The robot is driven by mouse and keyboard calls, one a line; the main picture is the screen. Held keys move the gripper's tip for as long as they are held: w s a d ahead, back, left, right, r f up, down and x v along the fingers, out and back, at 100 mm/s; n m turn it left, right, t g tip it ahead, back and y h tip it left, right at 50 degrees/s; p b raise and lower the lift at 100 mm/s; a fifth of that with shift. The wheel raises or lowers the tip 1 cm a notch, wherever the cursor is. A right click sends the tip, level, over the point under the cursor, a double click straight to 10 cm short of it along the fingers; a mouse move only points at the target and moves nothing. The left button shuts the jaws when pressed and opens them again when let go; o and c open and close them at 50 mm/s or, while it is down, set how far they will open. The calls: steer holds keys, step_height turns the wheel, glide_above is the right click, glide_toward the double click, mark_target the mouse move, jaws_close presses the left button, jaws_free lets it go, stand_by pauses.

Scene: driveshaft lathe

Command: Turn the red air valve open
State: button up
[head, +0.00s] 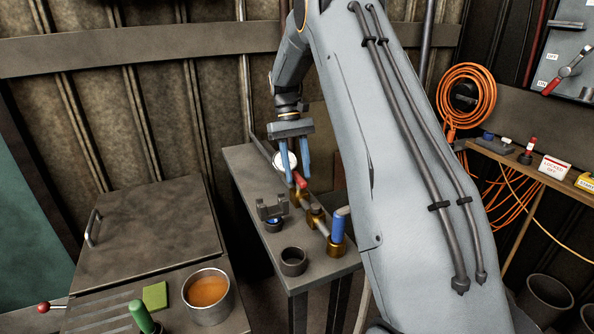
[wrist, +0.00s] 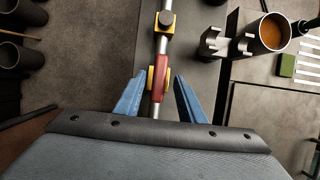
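The red air valve handle (head: 300,181) is a short red lever over a brass body on a thin metal pipe, on the grey bench. In the wrist view the open fingers (wrist: 159,86) stand one on each side of the handle, with a visible gap on both sides. Whether the fingertips reach down to handle height is hard to tell.
A white round gauge (head: 284,160) stands behind the fingers. Farther along the pipe are another brass fitting (head: 315,214) and a blue-handled brass piece (head: 338,232). A grey bracket (head: 272,209) and a dark cup (head: 293,262) sit beside the pipe. My arm hides the bench's right side.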

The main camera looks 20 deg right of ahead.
steer(key=b+v, duration=0.2)
steer(key=v, duration=0.5)
steer(key=shift+r, duration=0.4)
steer(key=shift+w, duration=0.15)
